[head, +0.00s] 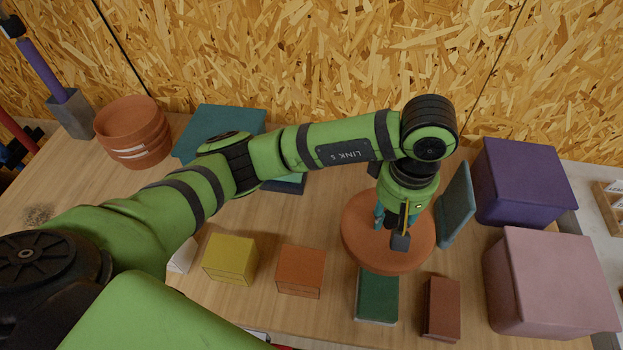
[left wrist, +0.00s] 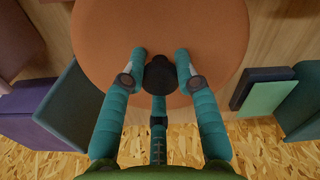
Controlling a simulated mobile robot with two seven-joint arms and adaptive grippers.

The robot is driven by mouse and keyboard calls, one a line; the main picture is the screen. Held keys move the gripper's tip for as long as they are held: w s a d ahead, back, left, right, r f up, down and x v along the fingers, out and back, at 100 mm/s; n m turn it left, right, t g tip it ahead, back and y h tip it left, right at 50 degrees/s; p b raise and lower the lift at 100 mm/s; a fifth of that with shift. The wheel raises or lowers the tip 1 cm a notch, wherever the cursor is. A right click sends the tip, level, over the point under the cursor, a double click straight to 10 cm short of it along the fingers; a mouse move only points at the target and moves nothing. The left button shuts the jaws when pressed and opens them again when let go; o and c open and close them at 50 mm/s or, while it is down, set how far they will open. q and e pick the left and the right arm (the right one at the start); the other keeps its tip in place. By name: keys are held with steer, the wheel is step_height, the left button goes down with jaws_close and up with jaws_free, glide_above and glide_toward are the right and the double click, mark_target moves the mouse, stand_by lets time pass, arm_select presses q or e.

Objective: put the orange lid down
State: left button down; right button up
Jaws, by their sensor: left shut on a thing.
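The orange lid (head: 365,245) is a flat round disc with a dark knob (left wrist: 160,76), right of the middle of the bench. It also fills the upper middle of the left wrist view (left wrist: 205,25). My left gripper (head: 388,218) points down over the lid's middle and is shut on its knob, with teal fingers (left wrist: 160,68) on both sides. The lid looks about level. Its near edge overlaps the back of a dark green block in the head view. I cannot tell whether it touches the bench. My right gripper is not in view.
The dark green block (head: 377,297), a brown block (head: 441,308), an orange block (head: 301,270) and a yellow block (head: 230,258) stand in front. A teal panel (head: 456,205) and purple (head: 522,180) and pink (head: 550,280) boxes stand right. A terracotta pot (head: 135,135) stands back left.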

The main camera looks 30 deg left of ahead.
arm_select(q)
steer(key=p, duration=0.4)
glide_above(335, 224)
step_height(335, 224, down, 6)
steer(key=shift+f, duration=0.2)
step_height(335, 224, down, 4)
steer(key=shift+f+p, duration=0.1)
steer(key=shift+p, duration=0.55)
steer(key=shift+f, duration=0.1)
steer(key=shift+f+b, duration=0.4)
steer(key=shift+b, duration=0.25)
steer(key=c, duration=0.9)
jaws_free()
steer(key=shift+r, duration=0.1)
